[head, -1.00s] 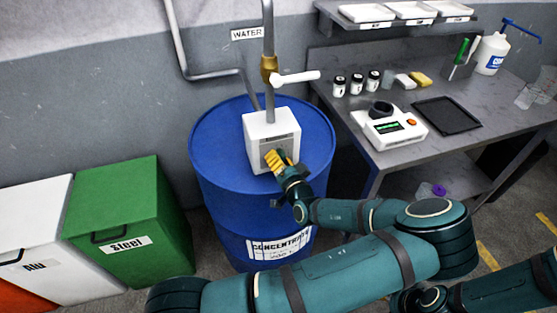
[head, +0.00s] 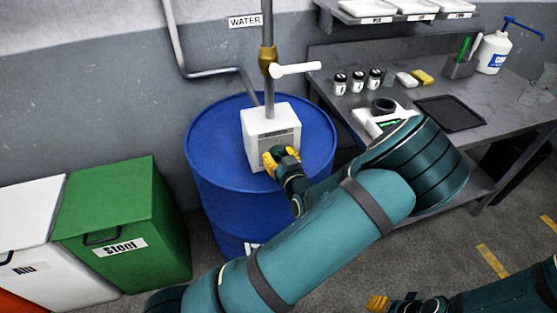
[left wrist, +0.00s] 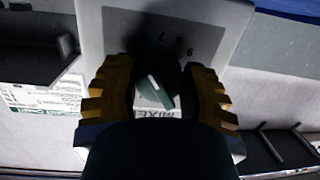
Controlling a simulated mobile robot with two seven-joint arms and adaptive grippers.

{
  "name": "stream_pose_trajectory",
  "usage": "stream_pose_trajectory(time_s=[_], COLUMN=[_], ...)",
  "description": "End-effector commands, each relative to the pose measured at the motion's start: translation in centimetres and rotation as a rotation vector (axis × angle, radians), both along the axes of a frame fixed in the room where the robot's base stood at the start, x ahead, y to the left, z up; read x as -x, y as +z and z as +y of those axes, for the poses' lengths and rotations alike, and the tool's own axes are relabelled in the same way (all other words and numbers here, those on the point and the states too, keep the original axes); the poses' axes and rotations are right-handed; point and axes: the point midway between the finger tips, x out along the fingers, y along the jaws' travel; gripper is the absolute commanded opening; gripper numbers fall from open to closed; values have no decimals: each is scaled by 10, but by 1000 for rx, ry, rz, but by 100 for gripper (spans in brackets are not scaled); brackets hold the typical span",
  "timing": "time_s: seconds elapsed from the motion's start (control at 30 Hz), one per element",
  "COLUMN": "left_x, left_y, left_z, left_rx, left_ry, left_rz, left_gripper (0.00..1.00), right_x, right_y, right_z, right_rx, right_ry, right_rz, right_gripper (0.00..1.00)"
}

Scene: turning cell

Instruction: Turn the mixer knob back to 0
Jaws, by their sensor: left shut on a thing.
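The mixer is a white box (head: 257,124) on top of the blue drum (head: 205,150), with a grey panel on its front. My left gripper (head: 281,157) is at the lower part of that panel, its yellow fingers on either side of the knob. In the left wrist view the dark knob (left wrist: 153,75) is between the fingers of my left gripper (left wrist: 160,95), with a pale bar on it. A few printed digits show inverted beside it, partly in shadow; the exact setting is not readable. My right gripper (head: 378,303) shows only its yellow tip at the bottom edge.
A pipe with a white-handled valve (head: 295,69) rises behind the box. A grey bench (head: 440,85) with jars and a dark tray stands at right. A green steel bin (head: 120,215) stands at left. My left arm crosses the front of the drum.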

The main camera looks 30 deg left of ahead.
Motion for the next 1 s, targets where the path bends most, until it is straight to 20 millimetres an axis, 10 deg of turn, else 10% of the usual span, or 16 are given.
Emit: stream_pose_trajectory(time_s=[1.0], left_x=[-2], left_y=[2], left_z=[-1], left_rx=[629], left_ry=[1], left_rz=[-739], left_gripper=[8], right_x=[-11], right_y=[-70], right_z=[-1], right_rx=[5], right_ry=[-4], right_rz=[-26], right_gripper=[49])
